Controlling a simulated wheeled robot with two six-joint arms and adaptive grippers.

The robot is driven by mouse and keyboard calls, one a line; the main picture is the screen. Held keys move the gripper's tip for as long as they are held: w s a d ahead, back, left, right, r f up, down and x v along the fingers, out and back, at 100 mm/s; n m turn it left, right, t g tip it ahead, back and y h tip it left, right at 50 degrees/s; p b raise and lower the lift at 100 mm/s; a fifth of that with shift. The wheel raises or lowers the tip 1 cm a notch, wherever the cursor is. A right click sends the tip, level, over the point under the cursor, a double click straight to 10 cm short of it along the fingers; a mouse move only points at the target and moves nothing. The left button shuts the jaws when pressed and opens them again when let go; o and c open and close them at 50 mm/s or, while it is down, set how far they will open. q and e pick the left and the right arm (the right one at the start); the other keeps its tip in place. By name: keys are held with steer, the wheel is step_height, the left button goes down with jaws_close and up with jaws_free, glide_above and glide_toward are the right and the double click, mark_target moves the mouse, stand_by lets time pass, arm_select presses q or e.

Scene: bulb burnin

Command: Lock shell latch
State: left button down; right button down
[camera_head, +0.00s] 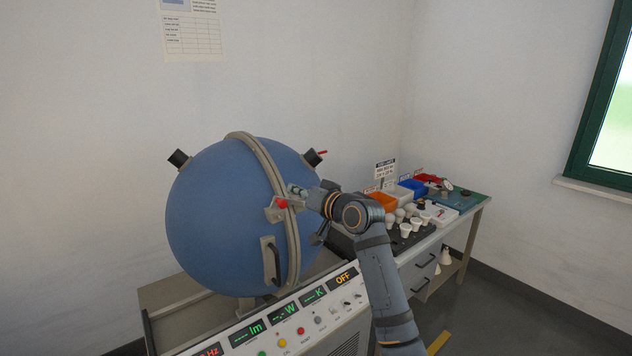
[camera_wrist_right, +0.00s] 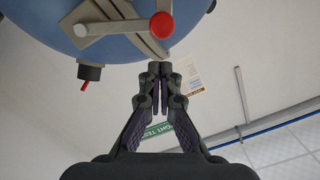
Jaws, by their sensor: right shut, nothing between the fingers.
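A large blue sphere shell (camera_head: 215,215) stands on the bench, closed along a grey flange ring (camera_head: 290,225). It also shows at the top of the right wrist view (camera_wrist_right: 40,35). The latch has a red knob (camera_head: 282,203) on a grey lever at the ring's front; the wrist view shows the red knob (camera_wrist_right: 162,25) and its lever (camera_wrist_right: 112,27) lying across the ring. My right gripper (camera_head: 300,191) is close to the latch, just beside the knob. In the wrist view its fingertips (camera_wrist_right: 160,70) are together, empty and apart from the knob. My left gripper is not in view.
A control panel (camera_head: 290,325) with lit displays and buttons is below the sphere. A black handle (camera_head: 273,260) juts from the shell. Right of my arm, the bench holds bulbs (camera_head: 410,227), an orange bin (camera_head: 383,201) and a blue bin (camera_head: 413,187).

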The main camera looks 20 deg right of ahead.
mark_target(283, 200)
steer(key=a+f+n+b, duration=0.1)
steer(key=s+a+f+n+b, duration=0.1)
steer(key=f+n, duration=0.1)
steer(key=shift+a+h, duration=0.15)
steer(key=shift+h, duration=0.15)
steer(key=f+n, duration=0.1)
steer(key=a+f+n+b, duration=0.1)
steer(key=n, duration=0.1)
steer(key=shift+s+b, duration=0.1)
steer(key=shift+b, duration=0.2)
steer(key=shift+s+a+f+b, duration=0.1)
steer(key=shift+a+f+b, duration=0.15)
steer(key=shift+f, duration=0.4)
steer(key=shift+f, duration=0.1)
